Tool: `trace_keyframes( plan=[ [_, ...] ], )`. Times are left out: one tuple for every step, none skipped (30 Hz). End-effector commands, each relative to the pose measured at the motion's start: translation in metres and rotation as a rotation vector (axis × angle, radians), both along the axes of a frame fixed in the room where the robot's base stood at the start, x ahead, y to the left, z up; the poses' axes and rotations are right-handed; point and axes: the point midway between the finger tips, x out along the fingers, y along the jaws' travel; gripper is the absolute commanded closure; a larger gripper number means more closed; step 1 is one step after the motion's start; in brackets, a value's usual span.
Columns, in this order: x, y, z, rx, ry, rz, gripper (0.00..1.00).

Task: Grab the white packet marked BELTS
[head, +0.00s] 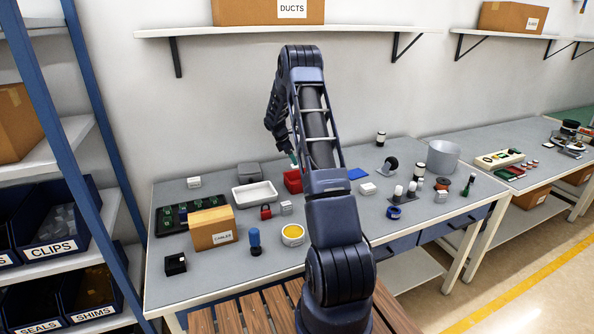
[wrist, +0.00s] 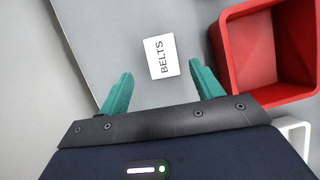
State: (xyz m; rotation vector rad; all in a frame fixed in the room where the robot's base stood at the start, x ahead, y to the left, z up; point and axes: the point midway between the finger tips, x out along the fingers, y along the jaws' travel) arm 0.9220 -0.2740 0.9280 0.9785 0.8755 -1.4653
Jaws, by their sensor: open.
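The white packet marked BELTS (wrist: 161,57) lies on the grey table in the wrist view, its label facing up and turned sideways. My gripper (wrist: 161,73) is open, with its two teal fingers apart. The packet appears between and just ahead of the fingertips, with nothing held. The height of the fingers above it is hard to tell. In the head view my gripper (head: 292,158) is over the back of the table near the red bin, partly hidden by my arm. I cannot make out the packet there.
An open red bin (wrist: 229,61) stands close to the right of the packet; it also shows in the head view (head: 293,182). A white tray (head: 255,194) is beside it. The wall is close behind the table. A CABLES box (head: 213,228) stands farther left.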

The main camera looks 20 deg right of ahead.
Motion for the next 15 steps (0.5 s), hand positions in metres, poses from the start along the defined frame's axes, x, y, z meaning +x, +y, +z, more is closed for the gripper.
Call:
trace_keyframes(
  plan=[
    [0.000,-0.002,-0.005,0.000,0.001,0.000,0.35],
    [-0.001,-0.003,-0.006,0.000,0.001,0.000,0.35],
    [-0.001,-0.004,-0.008,0.000,0.001,0.000,0.35],
    [-0.001,-0.004,-0.009,-0.001,0.001,0.000,0.35],
    [-0.001,-0.005,-0.010,-0.001,0.001,0.000,0.35],
    [-0.002,-0.006,-0.012,-0.001,0.001,-0.001,0.35],
    [-0.002,-0.007,-0.014,-0.001,0.002,-0.002,0.35],
    [-0.003,-0.009,-0.017,-0.001,0.002,-0.002,0.35],
    [-0.003,-0.011,-0.021,-0.001,0.001,-0.001,0.35],
    [-0.004,-0.013,-0.024,-0.001,0.001,-0.001,0.35],
    [-0.005,-0.015,-0.027,-0.001,0.001,-0.003,0.35],
    [-0.006,-0.018,-0.033,-0.001,0.001,-0.003,0.35],
    [-0.007,-0.020,-0.037,0.000,0.001,-0.003,0.35],
    [-0.007,-0.021,-0.041,0.000,0.001,-0.002,0.35],
    [-0.007,-0.023,-0.046,0.000,0.000,-0.002,0.35]
  ],
)
